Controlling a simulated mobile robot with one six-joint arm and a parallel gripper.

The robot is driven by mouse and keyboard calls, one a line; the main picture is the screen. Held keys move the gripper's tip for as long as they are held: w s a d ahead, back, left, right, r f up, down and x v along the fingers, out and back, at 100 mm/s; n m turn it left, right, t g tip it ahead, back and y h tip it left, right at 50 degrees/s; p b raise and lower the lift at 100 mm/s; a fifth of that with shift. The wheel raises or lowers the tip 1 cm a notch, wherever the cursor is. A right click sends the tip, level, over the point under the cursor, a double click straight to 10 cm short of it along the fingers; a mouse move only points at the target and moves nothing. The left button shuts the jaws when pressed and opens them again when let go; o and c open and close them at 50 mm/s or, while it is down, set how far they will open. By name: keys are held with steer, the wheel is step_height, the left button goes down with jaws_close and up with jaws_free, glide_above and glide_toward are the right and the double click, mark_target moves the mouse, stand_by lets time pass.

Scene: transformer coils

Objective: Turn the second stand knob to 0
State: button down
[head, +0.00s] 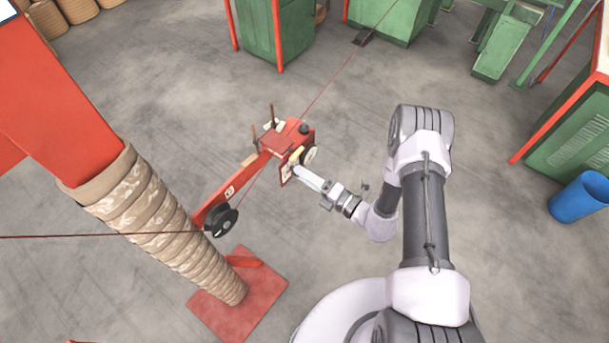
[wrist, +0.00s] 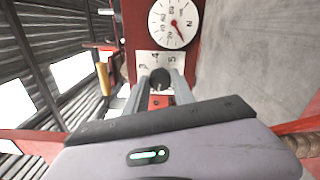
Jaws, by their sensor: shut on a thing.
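The red stand (head: 291,137) is in the middle of the head view, with my gripper (head: 297,171) against its near right side. In the wrist view a black round knob (wrist: 160,75) sits on a white scale plate (wrist: 146,58) with printed numbers, of which 3, 4 and 5 can be made out, turned sideways. My gripper (wrist: 160,83) is shut on the knob, one finger on each side. The fingers hide part of the knob and plate, and I cannot read the knob's setting. The knob is hidden in the head view.
A white dial gauge (wrist: 174,23) with a red needle is beside the scale plate. A dark cord runs past the stand and its black pulley (head: 221,221). A wrapped column (head: 150,220) stands at left. Green cabinets (head: 272,30) are behind.

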steer(key=n+b, duration=0.1)
steer(key=n, duration=0.7)
steer(key=shift+r+n, duration=0.1)
steer(key=shift+n, duration=0.6)
steer(key=c, duration=1.1)
jaws_free()
steer(key=shift+o, duration=0.2)
steer(key=p+v, duration=0.3)
steer(key=v, duration=1.4)
steer(key=shift+s, duration=0.2)
